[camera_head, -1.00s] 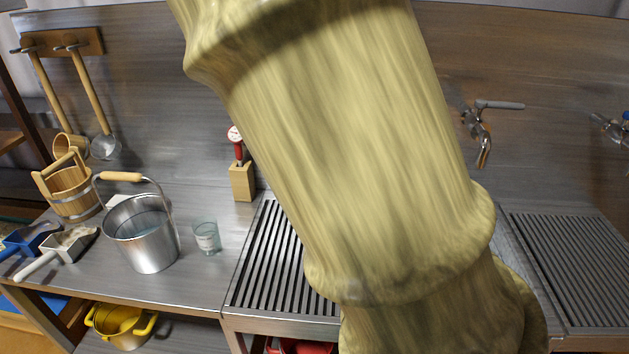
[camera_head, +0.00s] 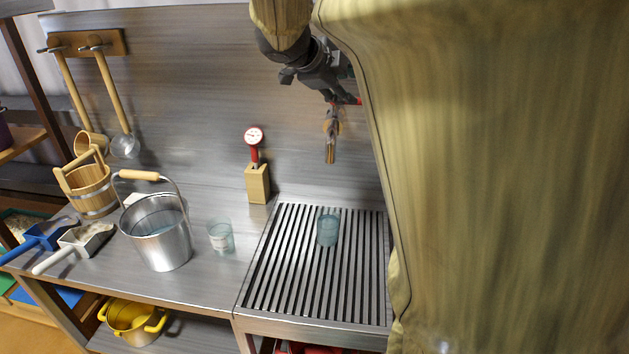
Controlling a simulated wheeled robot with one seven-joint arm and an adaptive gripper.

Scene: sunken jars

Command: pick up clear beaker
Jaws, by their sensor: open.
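A small clear beaker (camera_head: 221,237) with a pale label stands upright on the metal counter, right of the bucket. A second see-through vessel (camera_head: 328,230), tinted bluish, stands upright on the slatted drain grate. I cannot tell from its look whether it is also a beaker. My gripper (camera_head: 312,84) is dark, at the top centre in front of the back wall. It is open and looks empty, above and apart from both vessels. Its fingertips are small and partly overlap the scene behind.
A metal bucket (camera_head: 160,240) with a raised handle stands left of the clear beaker. A red gauge on a wooden block (camera_head: 257,185) stands behind. A tap (camera_head: 331,143) hangs over the grate (camera_head: 290,285). Scoops and a wooden pail (camera_head: 88,190) are left. My arm hides the right side.

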